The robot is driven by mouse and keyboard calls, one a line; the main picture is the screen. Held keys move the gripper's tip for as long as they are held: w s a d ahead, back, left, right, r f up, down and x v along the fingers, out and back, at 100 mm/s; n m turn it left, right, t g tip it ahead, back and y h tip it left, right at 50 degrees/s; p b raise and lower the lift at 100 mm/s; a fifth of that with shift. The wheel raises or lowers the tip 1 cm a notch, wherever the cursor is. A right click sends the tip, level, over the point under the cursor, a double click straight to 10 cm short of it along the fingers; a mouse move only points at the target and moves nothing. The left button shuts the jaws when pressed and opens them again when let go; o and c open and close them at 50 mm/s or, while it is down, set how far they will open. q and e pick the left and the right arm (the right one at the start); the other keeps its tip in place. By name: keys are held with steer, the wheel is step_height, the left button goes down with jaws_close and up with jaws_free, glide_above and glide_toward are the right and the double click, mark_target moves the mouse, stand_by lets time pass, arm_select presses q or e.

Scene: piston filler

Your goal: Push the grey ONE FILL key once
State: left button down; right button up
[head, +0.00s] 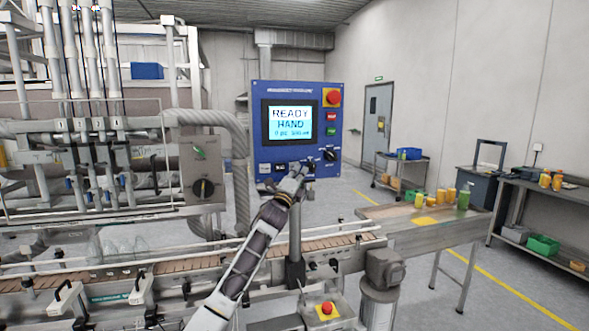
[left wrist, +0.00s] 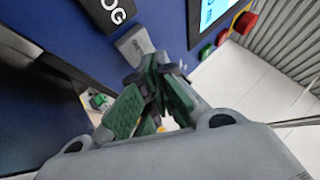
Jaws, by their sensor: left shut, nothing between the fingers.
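The blue control panel (head: 296,95) carries a lit screen (head: 290,122) reading READY and HAND, with a small line of figures below. My left gripper (head: 300,170) is shut and empty, at the panel's lower row of keys. It covers part of that row in the head view. In the left wrist view a grey key (left wrist: 134,43) with partly readable lettering stands just beyond the green-padded fingertips (left wrist: 152,76) of the left gripper. The fingertips overlap its lower edge; I cannot tell whether they touch it. My right gripper is not in view.
A black JOG key (left wrist: 106,13) is beside the grey key. A red mushroom button (head: 333,97) is at the panel's upper right. The conveyor (head: 200,262) runs below; a side table (head: 430,235) stands right.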

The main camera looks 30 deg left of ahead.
arm_select(q)
steer(key=shift+s+d, duration=1.75)
steer(key=shift+d, duration=0.25)
